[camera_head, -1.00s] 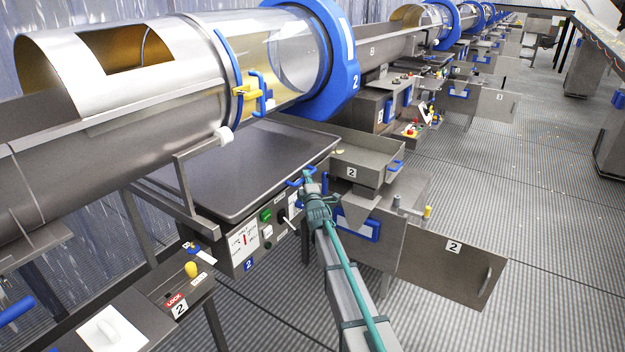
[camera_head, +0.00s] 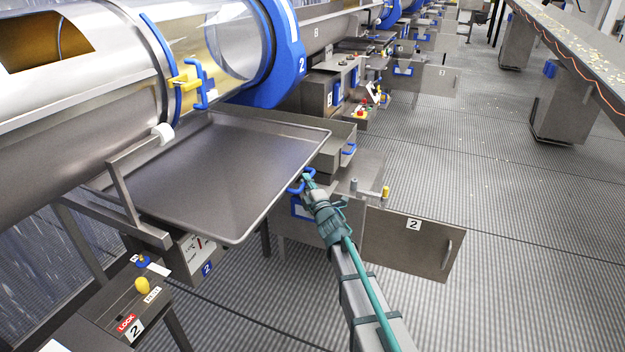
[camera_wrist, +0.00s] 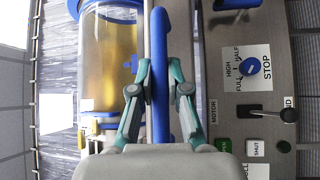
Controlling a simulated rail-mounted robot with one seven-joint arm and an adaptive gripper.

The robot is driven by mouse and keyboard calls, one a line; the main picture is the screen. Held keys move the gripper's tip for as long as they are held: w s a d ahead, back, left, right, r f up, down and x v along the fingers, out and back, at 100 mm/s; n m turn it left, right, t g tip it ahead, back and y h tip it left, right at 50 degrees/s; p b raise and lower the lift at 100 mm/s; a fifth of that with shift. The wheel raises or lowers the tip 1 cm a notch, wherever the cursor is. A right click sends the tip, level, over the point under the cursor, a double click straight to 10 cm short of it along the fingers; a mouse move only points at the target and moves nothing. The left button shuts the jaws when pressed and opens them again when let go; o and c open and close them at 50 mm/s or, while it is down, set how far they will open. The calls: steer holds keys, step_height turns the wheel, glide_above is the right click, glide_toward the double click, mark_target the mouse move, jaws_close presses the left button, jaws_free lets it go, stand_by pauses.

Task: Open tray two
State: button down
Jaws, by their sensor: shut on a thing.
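Tray two is a wide, flat dark metal tray (camera_head: 220,165) with a raised rim. It sticks out from under the seasoning drum marked 2 (camera_head: 215,50) and overhangs the cabinet front. A blue handle (camera_head: 294,188) is at its front right edge. My gripper (camera_head: 306,178) is shut on this handle. In the wrist view the blue handle (camera_wrist: 160,125) runs upright between the two teal fingers of my gripper (camera_wrist: 160,72).
An open door marked 2 (camera_head: 413,240) is right of my arm. A lock box (camera_head: 133,305) stands at lower left. The control panel (camera_wrist: 255,90), with a lever and buttons, is beside my gripper.

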steer(key=c, duration=1.1)
jaws_free()
steer(key=shift+c, duration=0.2)
steer(key=v, duration=1.2)
steer(key=shift+w, duration=0.1)
